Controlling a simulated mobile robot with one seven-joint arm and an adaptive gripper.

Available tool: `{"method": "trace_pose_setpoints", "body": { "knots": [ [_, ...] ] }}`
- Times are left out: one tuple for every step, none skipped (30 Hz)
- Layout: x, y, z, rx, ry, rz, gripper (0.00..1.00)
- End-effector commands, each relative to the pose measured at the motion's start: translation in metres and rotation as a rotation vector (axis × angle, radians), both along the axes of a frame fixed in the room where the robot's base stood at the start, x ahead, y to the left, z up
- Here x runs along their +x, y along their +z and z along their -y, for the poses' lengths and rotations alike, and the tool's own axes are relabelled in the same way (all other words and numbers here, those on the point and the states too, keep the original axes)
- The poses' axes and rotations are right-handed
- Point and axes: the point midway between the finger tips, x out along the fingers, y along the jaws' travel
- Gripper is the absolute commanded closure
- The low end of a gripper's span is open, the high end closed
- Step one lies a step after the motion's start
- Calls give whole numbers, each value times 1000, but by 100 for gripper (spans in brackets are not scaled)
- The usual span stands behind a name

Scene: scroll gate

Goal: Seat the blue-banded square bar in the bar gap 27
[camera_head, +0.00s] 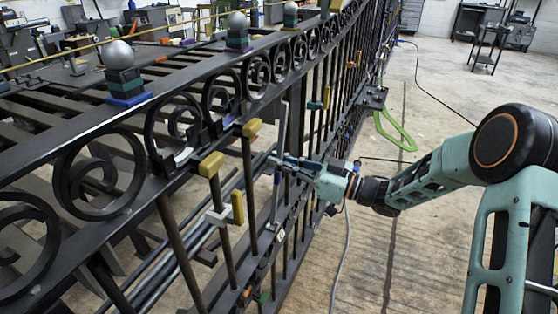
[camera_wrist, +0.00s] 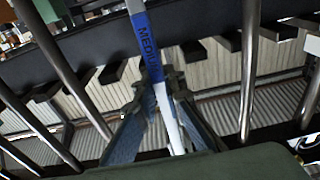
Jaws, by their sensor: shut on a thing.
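My gripper (camera_head: 285,161) is at the gate's row of upright bars, just below the scroll band. In the wrist view its two fingers (camera_wrist: 162,88) are closed around the blue-banded square bar (camera_wrist: 146,42). The bar is pale grey; its blue band carries lettering that seems to read "MEDIUM". It looks slightly tilted in the wrist view, and its lower part runs down between the fingers. The dark gate (camera_head: 105,115) has a top rail and scrolls. No number marking gap 27 is readable, so I cannot tell which gap it is or whether the bar touches the rail.
Dark round bars stand on both sides of the gripper, one close on the right (camera_wrist: 249,70). Yellow clamps (camera_head: 211,165) sit on bars to the left. A green hose loop (camera_head: 397,132) hangs at the gate's right. Open concrete floor (camera_head: 430,85) lies to the right.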

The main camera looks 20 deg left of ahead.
Motion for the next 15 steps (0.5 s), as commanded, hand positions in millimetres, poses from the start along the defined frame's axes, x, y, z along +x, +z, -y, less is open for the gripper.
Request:
{"method": "trace_pose_setpoints", "body": {
  "knots": [
    [0,2,0,4,1,2,100],
    [0,2,0,4,1,2,100],
    [0,2,0,4,1,1,100],
    [0,2,0,4,1,2,100],
    [0,2,0,4,1,1,100],
    [0,2,0,4,1,1,100],
    [0,2,0,4,1,1,100],
    [0,1,0,4,1,1,100],
    [0,1,0,4,1,1,100],
    [0,1,0,4,1,1,100],
    [0,0,0,4,1,1,100],
    [0,0,0,4,1,1,100],
    [0,-1,0,4,1,1,100],
    [0,-1,0,4,1,1,100],
    [0,-2,0,4,1,1,100]
  ]
}}
